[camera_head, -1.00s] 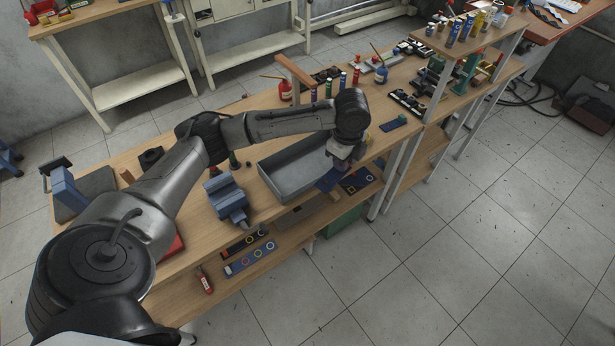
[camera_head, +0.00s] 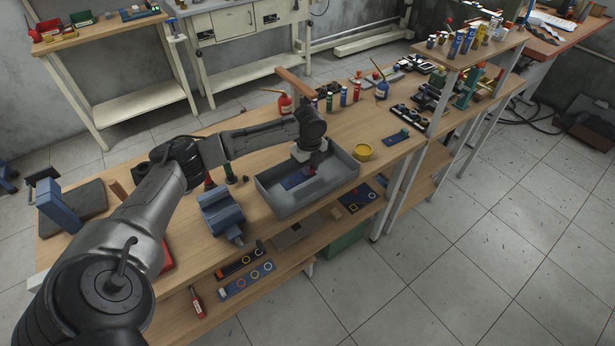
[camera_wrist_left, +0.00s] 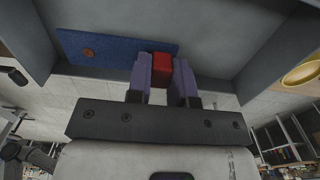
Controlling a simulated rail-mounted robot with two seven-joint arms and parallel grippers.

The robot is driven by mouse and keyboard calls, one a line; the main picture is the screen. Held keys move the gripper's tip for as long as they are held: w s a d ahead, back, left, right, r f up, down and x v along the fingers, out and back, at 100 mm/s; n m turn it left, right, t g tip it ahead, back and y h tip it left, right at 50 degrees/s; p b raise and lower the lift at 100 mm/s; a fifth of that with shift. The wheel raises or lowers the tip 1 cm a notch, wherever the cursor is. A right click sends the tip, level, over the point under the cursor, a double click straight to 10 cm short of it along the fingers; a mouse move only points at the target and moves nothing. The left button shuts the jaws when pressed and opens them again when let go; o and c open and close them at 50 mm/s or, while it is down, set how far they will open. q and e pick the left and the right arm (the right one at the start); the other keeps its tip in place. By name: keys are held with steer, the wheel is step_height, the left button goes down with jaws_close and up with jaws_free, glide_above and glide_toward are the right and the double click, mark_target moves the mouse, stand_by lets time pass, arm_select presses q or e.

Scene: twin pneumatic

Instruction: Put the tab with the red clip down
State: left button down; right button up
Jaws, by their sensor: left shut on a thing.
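The tab (camera_head: 296,180) is a flat blue plate with a red clip (camera_wrist_left: 161,66) standing on it. My left gripper (camera_head: 309,165) points down inside the outline of the grey tray (camera_head: 288,205) on the bench. In the left wrist view my left gripper (camera_wrist_left: 161,80) is shut on the red clip, with a purple-grey finger on each side. The blue tab (camera_wrist_left: 112,47) extends to the left of the fingers and bears a reddish round spot. I cannot tell whether the tab touches the tray's floor. My right gripper is not in view.
A blue vise (camera_head: 222,212) stands just left of the tray. A yellow round container (camera_head: 363,152) is close by its right side. Bottles, including a red one (camera_head: 285,104), stand behind. Another small blue plate (camera_head: 397,138) lies farther right. The lower shelf holds patterned strips (camera_head: 247,280).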

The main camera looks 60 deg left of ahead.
arm_select(q)
steer(key=shift+a+f, duration=0.25)
steer(key=shift+a, duration=0.15)
steer(key=shift+f+b, duration=0.7)
steer(key=shift+f, duration=1.3)
steer(key=shift+f, duration=0.1)
steer(key=c, duration=1)
jaws_free()
